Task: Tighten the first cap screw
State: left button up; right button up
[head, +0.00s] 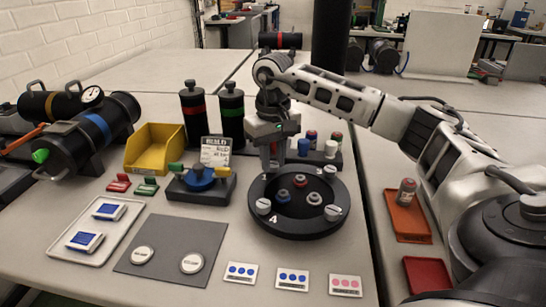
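A round black cylinder end (298,234) with a raised rim lies on the table, marked with white numbers; a 4 shows at its front left. Pale screw heads sit on its rim at the front left (263,206), the front right (333,213) and the back right (330,171). Several small grey, red and blue fittings (315,198) stand inside the ring. My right gripper (271,166) points down over the ring's back left edge. It hides that part of the rim, and whether it touches a screw cannot be told. Its fingers are too small to judge. My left gripper is out of view.
A small rack (332,158) with bottles stands just behind the ring. A stand with coloured knobs (202,187) is close on its left, with a yellow bin (154,148) beyond. A grey mat (172,250) and small cards (292,279) lie in front.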

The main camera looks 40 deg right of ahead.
jog(key=shift+c, duration=1)
